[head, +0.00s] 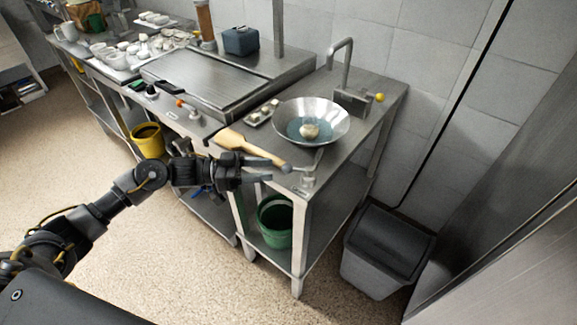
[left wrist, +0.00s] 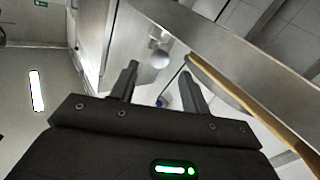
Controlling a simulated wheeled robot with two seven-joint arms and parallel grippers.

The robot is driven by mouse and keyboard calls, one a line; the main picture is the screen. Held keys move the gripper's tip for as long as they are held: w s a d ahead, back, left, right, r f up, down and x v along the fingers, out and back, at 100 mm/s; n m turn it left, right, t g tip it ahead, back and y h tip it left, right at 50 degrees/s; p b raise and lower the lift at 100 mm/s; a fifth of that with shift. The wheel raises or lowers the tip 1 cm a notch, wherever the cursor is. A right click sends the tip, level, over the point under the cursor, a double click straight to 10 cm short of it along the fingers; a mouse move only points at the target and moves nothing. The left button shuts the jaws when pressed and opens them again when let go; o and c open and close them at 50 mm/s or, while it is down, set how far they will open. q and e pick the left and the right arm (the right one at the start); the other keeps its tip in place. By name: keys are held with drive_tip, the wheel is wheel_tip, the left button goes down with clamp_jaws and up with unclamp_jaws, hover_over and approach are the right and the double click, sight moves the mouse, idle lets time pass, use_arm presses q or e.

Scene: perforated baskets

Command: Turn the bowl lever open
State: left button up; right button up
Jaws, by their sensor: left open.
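The metal bowl (head: 331,118) sits on the steel counter with bluish contents and a pale round lump in it. A small lever fitting (head: 308,181) is at the counter's front corner, below the bowl. A grey ball knob (head: 286,168) shows on its left side, and a round grey knob also shows in the left wrist view (left wrist: 161,61). My left gripper (head: 270,171) is open and empty, its fingertips just left of the knob. In the wrist view the knob appears beyond the gap between the fingers; contact cannot be told. My right gripper is not in view.
A wooden paddle (head: 232,140) lies at the counter's front edge, its handle close above my left fingers. A faucet (head: 346,64) stands behind the bowl. A green bucket (head: 274,230) is on the lower shelf. A grey bin (head: 385,250) stands to the right.

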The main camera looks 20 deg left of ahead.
sight(288, 166)
use_arm(q)
drive_tip(key=p+x, duration=0.1)
drive_tip(key=x, duration=0.5)
drive_tip(key=shift+w+d, duration=0.2)
drive_tip(key=shift+d, duration=0.15)
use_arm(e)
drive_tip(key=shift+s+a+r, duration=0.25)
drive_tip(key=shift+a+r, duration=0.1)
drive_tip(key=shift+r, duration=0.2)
